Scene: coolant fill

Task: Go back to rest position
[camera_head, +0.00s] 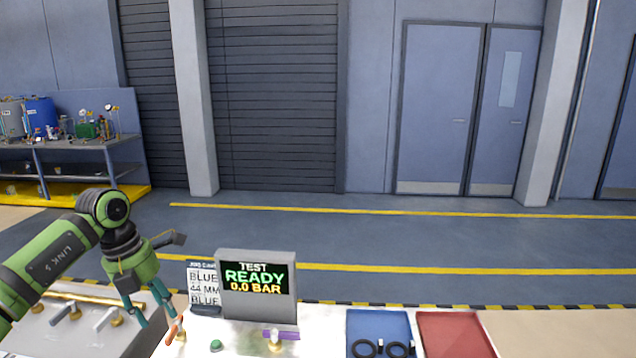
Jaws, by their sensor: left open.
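My left arm, green and dark grey, comes in from the left. My left gripper (157,322) points down with its teal fingers apart, over the left part of the bench. Nothing shows between the fingers. My right gripper is not in view.
A test display (256,284) reads READY, 0.0 BAR. Beside it stands a job card (204,287). A green button (216,344) and a purple-handled valve (278,335) are in front.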

